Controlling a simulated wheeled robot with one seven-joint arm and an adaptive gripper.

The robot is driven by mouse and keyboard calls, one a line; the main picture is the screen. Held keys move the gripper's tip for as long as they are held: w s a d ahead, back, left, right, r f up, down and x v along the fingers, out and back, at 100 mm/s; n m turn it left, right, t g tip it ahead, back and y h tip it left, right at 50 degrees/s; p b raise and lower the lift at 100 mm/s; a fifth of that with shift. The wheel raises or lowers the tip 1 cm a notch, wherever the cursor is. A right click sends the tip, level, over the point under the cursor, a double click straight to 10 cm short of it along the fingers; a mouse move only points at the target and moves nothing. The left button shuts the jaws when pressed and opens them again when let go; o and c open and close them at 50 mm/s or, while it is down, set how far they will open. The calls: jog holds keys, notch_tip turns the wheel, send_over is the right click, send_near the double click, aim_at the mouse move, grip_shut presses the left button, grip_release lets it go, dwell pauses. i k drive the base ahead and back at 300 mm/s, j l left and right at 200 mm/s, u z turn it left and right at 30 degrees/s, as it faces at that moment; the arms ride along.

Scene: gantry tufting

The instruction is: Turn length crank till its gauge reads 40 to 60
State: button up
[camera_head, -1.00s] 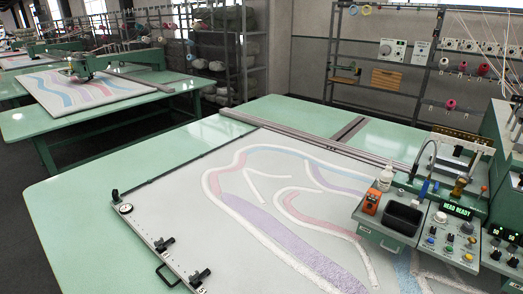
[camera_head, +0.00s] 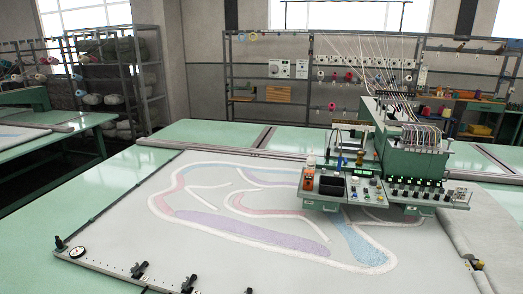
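The green tufting head (camera_head: 412,160) stands on the gantry right of centre. A control panel (camera_head: 370,190) with small coloured knobs and a green lit display (camera_head: 363,173) sits at its front left. A second panel (camera_head: 415,191) with several knobs is beside it. I cannot tell which of these, if any, is the length crank. A round white dial (camera_head: 77,252) lies at the near left corner of the cloth frame; its reading is too small to tell, and I cannot tell if it is the crank's gauge. My gripper is not in view.
The cloth (camera_head: 130,215) with a tufted pattern covers the wide green table (camera_head: 95,190). Black clamps (camera_head: 139,269) line its near edge. An orange device (camera_head: 309,182) and a black bin (camera_head: 332,186) sit by the panel. Shelves with yarn cones (camera_head: 347,76) stand behind.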

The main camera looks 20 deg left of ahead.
aim_at(59, 244)
jog(key=k+j, duration=0.15)
jog(key=j, duration=0.2)
jog(key=k+j, duration=0.1)
jog(key=j, duration=0.25)
jog(key=k+j, duration=0.15)
jog(key=j, duration=0.2)
jog(key=k+j, duration=0.15)
jog(key=j, duration=0.2)
jog(key=k+j, duration=0.1)
jog(key=j, duration=0.25)
jog(key=k+j+u, duration=0.1)
jog(key=j, duration=0.25)
jog(key=k+j, duration=0.2)
jog(key=j, duration=0.15)
jog(key=i+j, duration=0.1)
jog(key=j, duration=0.35)
jog(key=i+j, duration=0.1)
jog(key=j, duration=0.3)
jog(key=i+j, duration=0.1)
jog(key=j, duration=0.75)
jog(key=i+j, duration=0.15)
jog(key=j, duration=0.3)
jog(key=i+j, duration=0.1)
jog(key=j, duration=0.3)
jog(key=i+j+u, duration=0.1)
jog(key=j, duration=0.35)
jog(key=i+j, duration=0.35)
jog(key=i, duration=0.05)
